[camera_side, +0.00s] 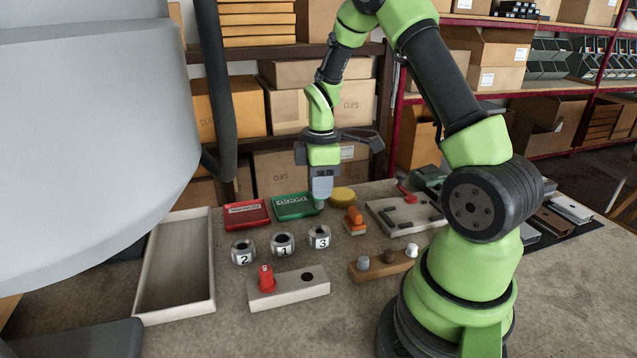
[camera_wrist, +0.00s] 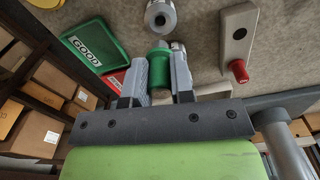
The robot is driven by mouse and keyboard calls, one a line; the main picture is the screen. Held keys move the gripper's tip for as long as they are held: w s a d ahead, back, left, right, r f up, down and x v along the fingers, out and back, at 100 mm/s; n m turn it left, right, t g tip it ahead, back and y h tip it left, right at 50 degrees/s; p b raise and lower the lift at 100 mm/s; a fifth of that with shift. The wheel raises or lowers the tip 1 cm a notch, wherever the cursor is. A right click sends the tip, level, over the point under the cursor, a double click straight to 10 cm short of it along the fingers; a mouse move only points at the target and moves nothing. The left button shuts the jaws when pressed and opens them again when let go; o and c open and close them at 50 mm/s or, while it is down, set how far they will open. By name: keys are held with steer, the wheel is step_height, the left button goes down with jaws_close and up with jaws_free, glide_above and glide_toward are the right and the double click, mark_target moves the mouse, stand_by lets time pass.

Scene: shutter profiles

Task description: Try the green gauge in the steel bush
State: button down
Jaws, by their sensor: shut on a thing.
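My gripper (camera_side: 319,203) is shut on the green gauge (camera_wrist: 159,60), which shows between the fingers in the wrist view. In the side view the gripper hangs by the front edge of the green tray, behind bush 3; the gauge is hard to make out there. Three steel ring-shaped bushes stand in a row: bush 2 (camera_side: 243,252), bush 1 (camera_side: 282,244) and bush 3 (camera_side: 319,237). One bush (camera_wrist: 160,15) shows in the wrist view, apart from the gauge; its number is not visible. The pale gauge block (camera_side: 292,292) holds a red gauge (camera_side: 266,279) and has one empty hole.
A green tray (camera_wrist: 75,40) marked GOOD and a red tray (camera_side: 232,215) lie behind the bushes. An orange brush (camera_side: 355,221) and yellow disc (camera_side: 342,195) are to the right. A wooden peg stand (camera_side: 372,273) is front right. An empty pale tray (camera_side: 150,267) lies at left.

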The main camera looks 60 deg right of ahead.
mark_target(321, 208)
steer(key=shift+f, duration=2.65)
steer(key=shift+f, duration=0.35)
steer(key=shift+r, duration=3.5)
